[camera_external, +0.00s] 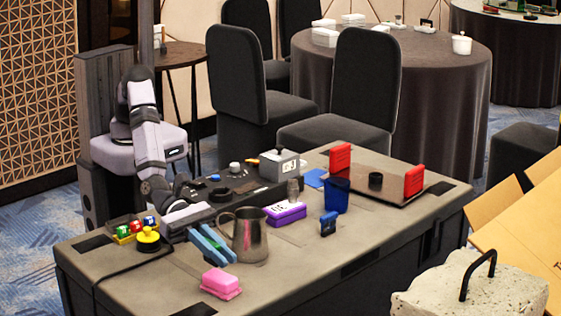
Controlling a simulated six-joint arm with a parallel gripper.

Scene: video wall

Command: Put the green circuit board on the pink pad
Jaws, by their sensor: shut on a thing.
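The pink pad (221,283) lies near the front left of the grey table; its upper part looks like a raised pink block. My gripper (190,219) is low over the left part of the table, behind and to the left of the pink pad and apart from it. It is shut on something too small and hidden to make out. I cannot pick out the green circuit board in this view.
A metal pitcher (250,237) stands right of my gripper. A yellow tray (128,232) of small cubes and a yellow round thing (148,239) are on its left. A purple box (285,214), a blue cup (336,195) and red blocks stand further right. The front middle of the table is clear.

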